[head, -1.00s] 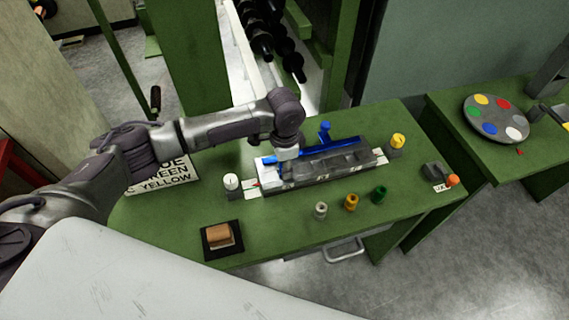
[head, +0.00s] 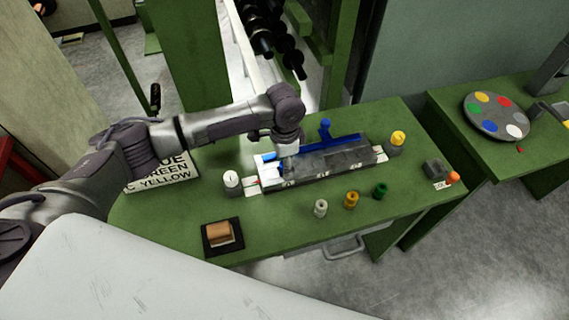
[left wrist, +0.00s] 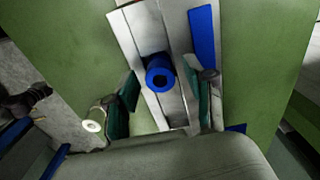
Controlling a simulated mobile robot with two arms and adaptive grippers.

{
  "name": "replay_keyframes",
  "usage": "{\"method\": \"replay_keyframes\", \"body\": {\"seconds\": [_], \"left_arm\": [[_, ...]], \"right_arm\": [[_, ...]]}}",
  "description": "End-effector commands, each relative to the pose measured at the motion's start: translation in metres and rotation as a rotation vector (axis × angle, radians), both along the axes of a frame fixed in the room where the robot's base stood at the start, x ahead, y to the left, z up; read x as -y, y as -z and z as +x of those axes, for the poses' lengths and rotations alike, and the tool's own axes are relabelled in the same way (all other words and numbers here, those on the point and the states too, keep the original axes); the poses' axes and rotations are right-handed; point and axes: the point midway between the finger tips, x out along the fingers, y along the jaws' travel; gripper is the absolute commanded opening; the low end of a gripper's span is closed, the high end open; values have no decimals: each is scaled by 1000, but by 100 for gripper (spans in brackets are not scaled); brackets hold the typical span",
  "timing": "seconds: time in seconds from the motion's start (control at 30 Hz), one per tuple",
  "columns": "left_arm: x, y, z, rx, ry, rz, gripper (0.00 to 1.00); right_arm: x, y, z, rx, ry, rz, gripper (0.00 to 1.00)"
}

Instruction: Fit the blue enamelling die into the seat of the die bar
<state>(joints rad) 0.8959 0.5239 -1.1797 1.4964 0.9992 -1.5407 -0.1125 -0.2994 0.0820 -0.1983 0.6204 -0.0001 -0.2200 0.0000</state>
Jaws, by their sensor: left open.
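The die bar (head: 335,163) is a long grey channelled block lying across the green bench. The blue enamelling die (left wrist: 160,76) is a short blue ring with a dark hole; in the left wrist view it stands in the bar's channel. How deep it sits I cannot tell. In the head view my gripper and wrist partly hide that end of the bar. My left gripper (head: 287,164) is over the bar's left end. Its green-padded fingers (left wrist: 164,98) are open, one on each side of the die and apart from it. My right gripper is out of view.
A blue lever (head: 335,144) runs along the bar's back. White (head: 320,208), yellow (head: 351,200) and green (head: 381,190) dies stand in front. A white-topped post (head: 232,181) and yellow-topped post (head: 397,140) flank the bar. A brown block (head: 220,234) lies front left.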

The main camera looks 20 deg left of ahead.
Motion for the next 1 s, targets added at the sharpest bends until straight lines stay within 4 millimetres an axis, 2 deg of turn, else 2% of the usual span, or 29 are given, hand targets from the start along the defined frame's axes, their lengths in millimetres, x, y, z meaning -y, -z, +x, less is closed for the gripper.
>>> {"method": "replay_keyframes", "body": {"seconds": [0.3,0.5,0.7,1.0], "left_arm": [[0,-64,1,5,1,-2,54],[1,-99,1,5,0,-2,54],[0,-112,0,2,0,-1,54],[0,-114,0,1,0,-1,54]], "right_arm": [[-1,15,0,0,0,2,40],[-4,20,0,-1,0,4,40],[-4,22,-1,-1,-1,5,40],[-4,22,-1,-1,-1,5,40]]}}
